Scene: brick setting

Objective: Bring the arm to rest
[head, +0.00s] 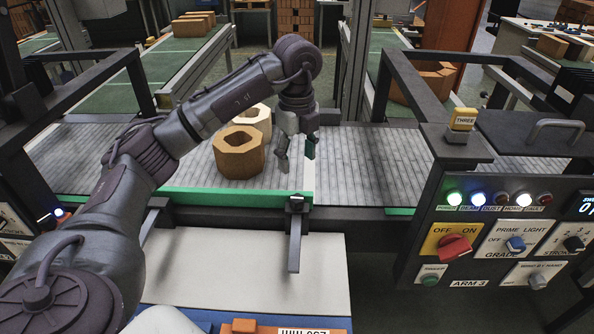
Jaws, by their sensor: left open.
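My left arm comes in from the left and reaches over the grey conveyor (345,185). My left gripper (296,158) points down and is open and empty above the conveyor, to the right of an orange-brown hexagonal brick (237,163) with a hole in its middle. The gripper is apart from this brick. A second, paler brick (252,114) with a hole stands just behind the first and is partly hidden by my arm and the front brick. My right gripper is not in view.
A control panel (500,240) with lit lamps and a red knob (454,247) stands at the right. Dark frame posts rise on both sides of the conveyor. A pale board (245,270) lies in front, with a blue and orange item (240,327) at the bottom edge.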

